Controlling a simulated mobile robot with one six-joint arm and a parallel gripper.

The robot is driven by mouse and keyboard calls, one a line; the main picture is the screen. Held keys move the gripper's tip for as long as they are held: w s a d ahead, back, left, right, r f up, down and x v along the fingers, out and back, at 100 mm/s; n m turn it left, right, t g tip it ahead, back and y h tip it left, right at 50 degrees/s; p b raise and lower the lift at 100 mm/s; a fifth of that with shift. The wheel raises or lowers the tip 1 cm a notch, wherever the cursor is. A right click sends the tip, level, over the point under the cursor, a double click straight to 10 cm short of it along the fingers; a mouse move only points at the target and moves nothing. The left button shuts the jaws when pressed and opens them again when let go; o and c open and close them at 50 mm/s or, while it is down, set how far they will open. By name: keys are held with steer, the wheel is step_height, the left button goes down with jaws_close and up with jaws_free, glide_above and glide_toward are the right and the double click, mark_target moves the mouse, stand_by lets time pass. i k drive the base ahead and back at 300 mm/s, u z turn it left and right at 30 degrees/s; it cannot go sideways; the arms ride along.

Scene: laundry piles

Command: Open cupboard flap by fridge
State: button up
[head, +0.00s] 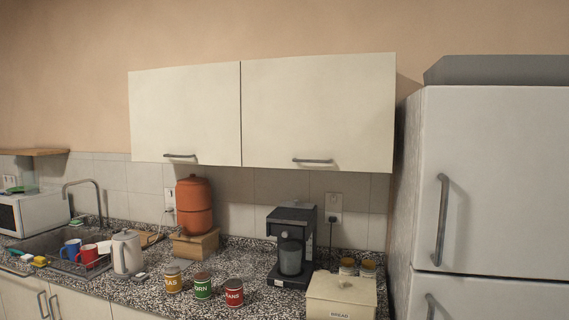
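The wall cupboard has two cream flaps side by side above the counter, and both are shut. The right flap (318,110), closest to the fridge, has a dark bar handle (312,161) near its bottom edge. The left flap (185,112) has a similar handle (180,156) low on its front. The white fridge (495,180) stands at the right with its doors shut. My gripper is not in view.
On the counter (220,265) stand a coffee machine (291,243), a bread box (341,296), several cans, a kettle (126,253) and an orange pot (194,205). The fridge side bounds the right. The space before the flaps looks clear.

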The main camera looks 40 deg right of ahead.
mark_target(335, 113)
steer(key=z, duration=0.9)
steer(key=k, duration=0.1)
steer(key=u, duration=2.1)
steer(key=k, duration=0.7)
steer(key=z, duration=1.15)
steer(key=i, duration=1)
steer(key=u, duration=0.15)
